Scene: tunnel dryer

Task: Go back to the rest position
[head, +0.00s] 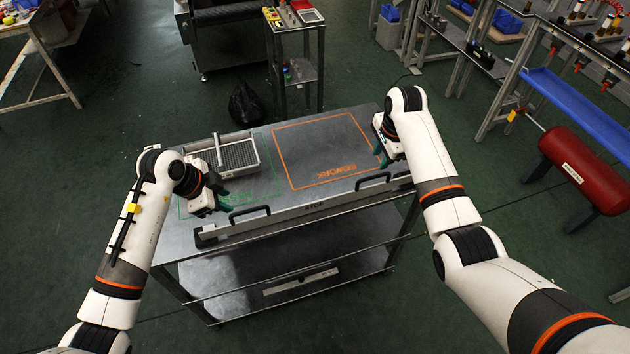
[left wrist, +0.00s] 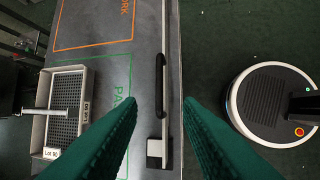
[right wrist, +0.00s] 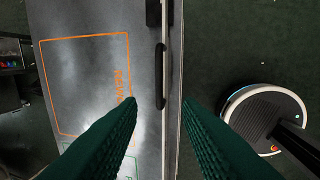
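My left gripper (head: 222,200) is above the front left part of the metal table (head: 262,180), near the green outlined area and in front of the grey tray. In the left wrist view its green fingers (left wrist: 158,105) are spread with nothing between them. My right gripper (head: 386,158) is over the table's right end, beside the orange outlined area. In the right wrist view its green fingers (right wrist: 158,105) are also spread, with nothing between them.
A grey perforated tray (head: 238,155) with a handle bar and a lot label (left wrist: 52,153) sits in the table's back left. The orange area (head: 325,150) is empty. Black handles (head: 250,217) line the front edge. A red cylinder (head: 585,165) stands far right.

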